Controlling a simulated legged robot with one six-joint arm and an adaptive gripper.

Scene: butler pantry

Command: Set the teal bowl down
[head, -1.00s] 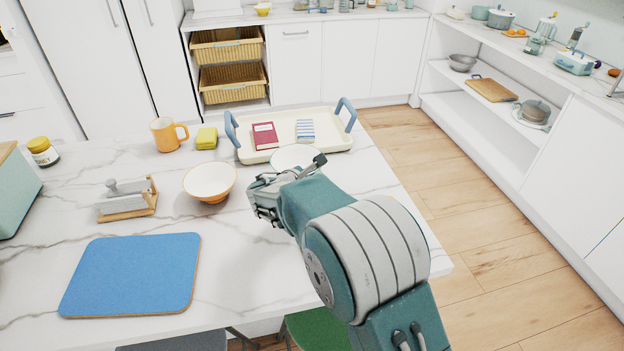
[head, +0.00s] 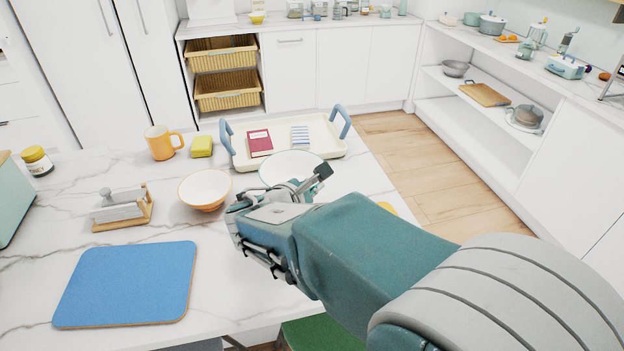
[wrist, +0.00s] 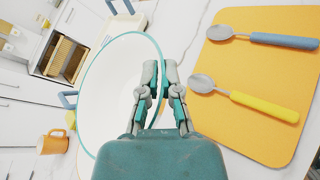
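The teal bowl has a white inside and a thin teal rim. In the head view the bowl (head: 290,166) shows just beyond my gripper, in front of the tray. In the wrist view the bowl (wrist: 110,95) fills the left middle, tilted in the picture. My gripper (wrist: 163,68) has its two fingers close together on either side of the bowl's right rim, pinching it. In the head view my gripper (head: 308,184) is over the marble counter. The bowl's underside is hidden, so I cannot tell whether it touches the counter.
An orange-rimmed bowl (head: 205,189) stands left of the teal bowl. A cream tray (head: 325,142) with a red book (head: 260,142) lies behind. A yellow mat (wrist: 265,75) with two spoons lies to the right. A blue mat (head: 125,284) lies front left; some bare marble surrounds it.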

